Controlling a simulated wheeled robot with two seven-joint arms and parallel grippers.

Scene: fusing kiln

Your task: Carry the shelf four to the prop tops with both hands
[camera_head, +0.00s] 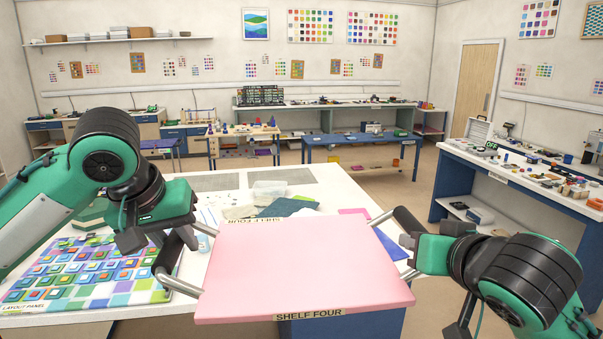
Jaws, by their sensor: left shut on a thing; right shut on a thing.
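Shelf four (300,265) is a flat pink slab with "SHELF FOUR" labels on its near and far edges. It is in the middle foreground, roughly level, with metal bar handles at both sides. My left gripper (172,243) is shut on the handle at the shelf's left side. My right gripper (405,240) is shut on the handle at its right side; the arm partly hides this grip. The shelf covers part of the white table behind it. I cannot make out the props or their tops.
The white table (330,198) carries a layout panel (85,275) with colourful squares at left, a clear container (268,190), dark sheets (287,207) and grey mats. A cluttered bench (530,180) stands at right. Open floor (415,190) lies between them.

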